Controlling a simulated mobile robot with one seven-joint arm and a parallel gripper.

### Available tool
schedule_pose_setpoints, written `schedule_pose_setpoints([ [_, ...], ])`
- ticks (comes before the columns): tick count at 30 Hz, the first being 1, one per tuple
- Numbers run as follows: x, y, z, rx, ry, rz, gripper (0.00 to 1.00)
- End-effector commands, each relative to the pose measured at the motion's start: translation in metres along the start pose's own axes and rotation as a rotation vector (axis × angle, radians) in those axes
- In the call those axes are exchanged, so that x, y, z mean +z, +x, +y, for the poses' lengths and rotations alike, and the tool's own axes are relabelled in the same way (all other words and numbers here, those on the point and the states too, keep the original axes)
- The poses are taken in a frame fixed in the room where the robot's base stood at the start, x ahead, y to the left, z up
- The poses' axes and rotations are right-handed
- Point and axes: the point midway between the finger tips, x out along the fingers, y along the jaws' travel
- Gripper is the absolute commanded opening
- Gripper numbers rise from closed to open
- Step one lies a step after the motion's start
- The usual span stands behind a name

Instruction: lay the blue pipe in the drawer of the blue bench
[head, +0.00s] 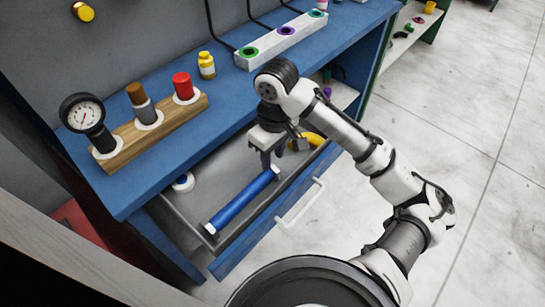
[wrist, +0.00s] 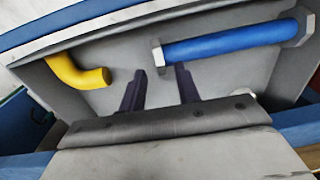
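The blue bench (head: 165,90) has its drawer (head: 250,240) pulled out. The blue pipe (head: 240,200), with pale hex ends, lies in the drawer along its length. In the wrist view the blue pipe (wrist: 225,45) runs to the upper right. My gripper (head: 267,163) is over the drawer, near the pipe's far end. In the wrist view the fingers of my gripper (wrist: 160,82) are apart with nothing between them.
A yellow bent pipe (head: 312,139) and a white ring (head: 184,182) are also in the drawer. On the bench top stand a wooden block (head: 158,133) with a gauge and plugs, a yellow bottle (head: 206,64) and a white socket bar (head: 262,53). A white handle (head: 301,204) juts from the drawer front.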

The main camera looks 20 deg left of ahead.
Motion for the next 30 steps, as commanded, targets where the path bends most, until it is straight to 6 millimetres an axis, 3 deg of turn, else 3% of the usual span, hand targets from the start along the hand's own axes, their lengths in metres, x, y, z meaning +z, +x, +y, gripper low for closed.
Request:
schedule_pose_setpoints([
  [9, 0.0, -0.066, 0.001, 0.005, 0.0, 0.0, 0.32],
  [15, 0.0, -0.092, 0.0, 0.002, 0.001, 0.0, 0.32],
  [30, -0.001, -0.099, -0.001, 0.0, 0.0, 0.001, 0.32],
])
